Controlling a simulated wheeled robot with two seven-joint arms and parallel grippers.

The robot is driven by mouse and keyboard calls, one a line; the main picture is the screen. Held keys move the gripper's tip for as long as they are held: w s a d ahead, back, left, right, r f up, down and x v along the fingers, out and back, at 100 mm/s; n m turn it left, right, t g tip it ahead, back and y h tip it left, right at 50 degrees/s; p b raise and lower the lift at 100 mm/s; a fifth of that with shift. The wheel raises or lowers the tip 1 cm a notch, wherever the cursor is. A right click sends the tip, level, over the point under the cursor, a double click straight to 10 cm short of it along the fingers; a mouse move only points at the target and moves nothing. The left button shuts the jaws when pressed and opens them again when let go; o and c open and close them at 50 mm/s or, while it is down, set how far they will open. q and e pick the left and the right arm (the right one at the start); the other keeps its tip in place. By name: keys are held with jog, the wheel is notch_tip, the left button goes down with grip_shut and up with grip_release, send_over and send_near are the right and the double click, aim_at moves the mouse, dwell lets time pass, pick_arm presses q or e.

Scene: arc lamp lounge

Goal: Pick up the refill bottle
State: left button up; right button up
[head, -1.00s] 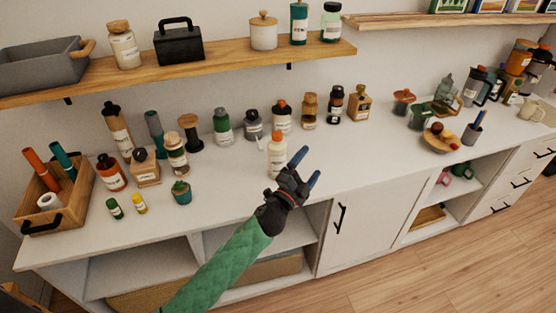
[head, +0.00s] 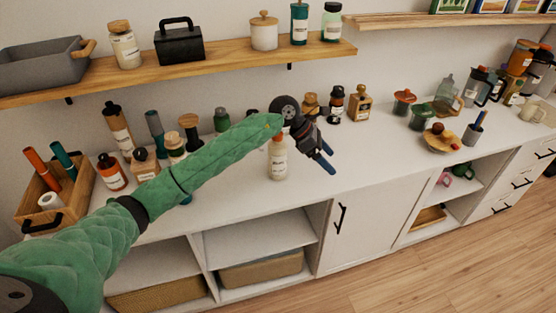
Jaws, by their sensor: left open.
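A cream bottle (head: 278,164) with a white label stands upright near the front of the white counter, apart from the others; its label is too small to read, but it looks like the refill bottle. My right gripper is out of view.
Several bottles and jars, including a dark-capped bottle (head: 335,104) and a wooden-toned bottle (head: 359,103), stand along the back of the counter (head: 360,150). A wooden caddy (head: 55,205) is at the left. A wooden shelf (head: 225,66) hangs above. The counter right of my gripper is clear.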

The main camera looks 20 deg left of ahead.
pick_arm(q)
jog(key=w+a+y, duration=0.4)
jog(key=a, duration=0.4)
notch_tip(320, 180, up, 4)
jog(key=y, duration=0.5)
send_over(277, 143)
jog(key=w, duration=0.2)
jog(key=shift+s+a+r+m, duration=0.1)
jog(key=shift+s+a+m, duration=0.1)
jog(key=shift+s+m, duration=0.1)
jog(key=shift+a, duration=0.15)
jog(key=shift+w+f+p, duration=0.1)
jog(key=shift+f+p, duration=0.35)
jog(key=shift+f, duration=0.3)
jog(key=f+p, duration=0.3)
jog(key=f, duration=0.2)
jog(key=shift+d, duration=0.2)
jog(key=shift+f, duration=0.55)
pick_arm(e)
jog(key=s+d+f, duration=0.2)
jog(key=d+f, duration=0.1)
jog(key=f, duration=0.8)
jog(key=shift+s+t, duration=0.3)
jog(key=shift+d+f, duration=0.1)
pick_arm(q)
jog(key=c, duration=1.6)
jog(key=shift+c, duration=0.2)
